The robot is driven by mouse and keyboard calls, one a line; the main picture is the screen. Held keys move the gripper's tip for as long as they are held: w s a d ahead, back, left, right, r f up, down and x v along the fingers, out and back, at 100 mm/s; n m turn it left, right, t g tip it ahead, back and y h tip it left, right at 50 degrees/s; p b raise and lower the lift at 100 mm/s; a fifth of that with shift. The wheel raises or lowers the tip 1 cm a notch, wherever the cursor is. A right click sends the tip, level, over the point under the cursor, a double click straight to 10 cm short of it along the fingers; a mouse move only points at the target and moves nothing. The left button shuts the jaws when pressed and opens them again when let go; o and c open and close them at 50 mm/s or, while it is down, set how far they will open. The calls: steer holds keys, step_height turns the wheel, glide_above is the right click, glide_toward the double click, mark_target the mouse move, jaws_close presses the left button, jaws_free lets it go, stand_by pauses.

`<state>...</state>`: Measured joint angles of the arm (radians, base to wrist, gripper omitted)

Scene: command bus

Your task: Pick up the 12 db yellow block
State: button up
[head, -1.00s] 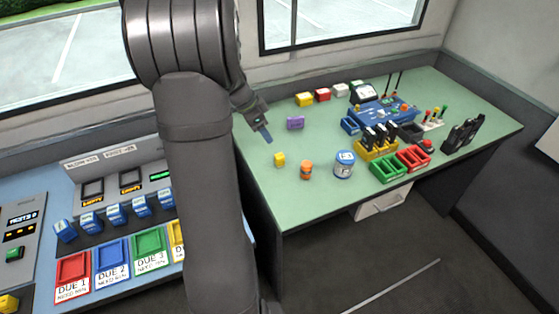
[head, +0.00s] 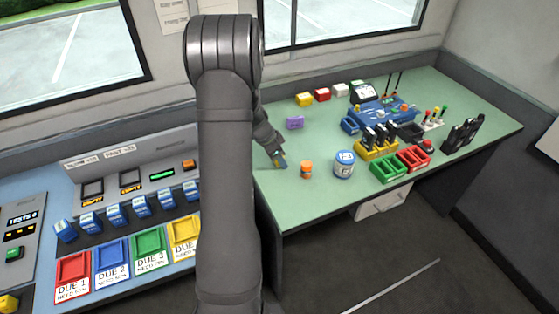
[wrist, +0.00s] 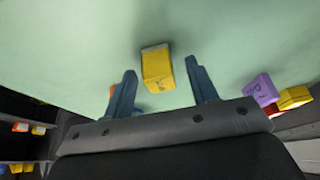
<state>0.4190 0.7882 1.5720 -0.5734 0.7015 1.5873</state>
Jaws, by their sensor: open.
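A small yellow block (wrist: 157,70) stands on the green table top in the wrist view, with dark marks on its face too small to read. My gripper (wrist: 161,66) is open, with one blue finger on each side of the block in the picture. Clear gaps show between the block and both fingers, and I cannot tell how far the tips are above the table. In the head view my gripper (head: 280,163) is low over the near left part of the table and hides most of this block.
An orange cylinder (head: 306,169) stands close to the right of my gripper, with a blue-and-white jar (head: 344,164) beyond it. A purple block (head: 295,122) lies behind, and another yellow block (head: 304,99) sits at the back. Green table is clear in front.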

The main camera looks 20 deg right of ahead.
steer(key=shift+d+f, duration=0.15)
steer(key=shift+f, duration=0.25)
steer(key=shift+c, duration=0.2)
steer(key=c, duration=1)
steer(key=shift+r, duration=0.15)
steer(key=shift+c, duration=0.2)
